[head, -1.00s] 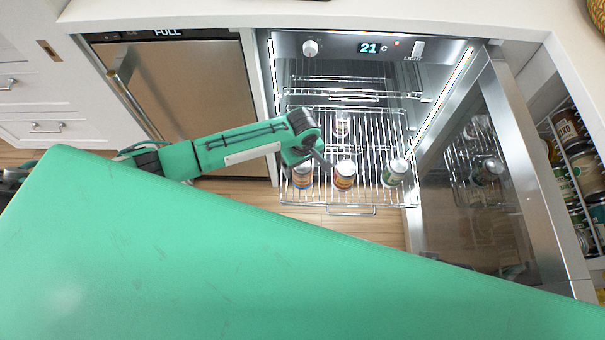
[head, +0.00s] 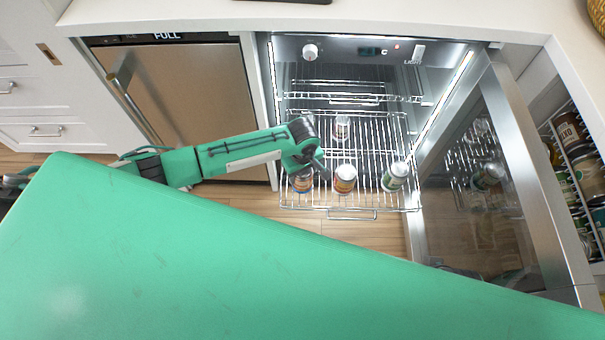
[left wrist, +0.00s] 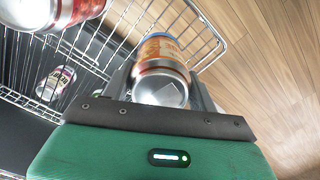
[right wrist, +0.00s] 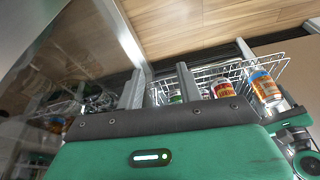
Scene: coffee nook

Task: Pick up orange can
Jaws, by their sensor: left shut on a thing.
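The orange can (head: 302,181), with a blue band, stands at the front left of the pulled-out wire rack (head: 346,218). My left gripper (head: 311,169) is over it, and in the left wrist view the can (left wrist: 162,55) sits between the two fingers, which are shut on it. The arm hides part of the can's top in the head view. My right gripper (right wrist: 161,85) shows only in its own wrist view, with its fingers apart and nothing between them. That view also shows the orange can (right wrist: 265,86) in the rack.
A red-and-yellow can (head: 344,179) stands just right of the orange one, and a green can (head: 395,177) farther right. A small pale can (head: 341,127) stands behind. The open glass door (head: 490,190) bounds the right side. Bare floor (head: 370,235) lies in front.

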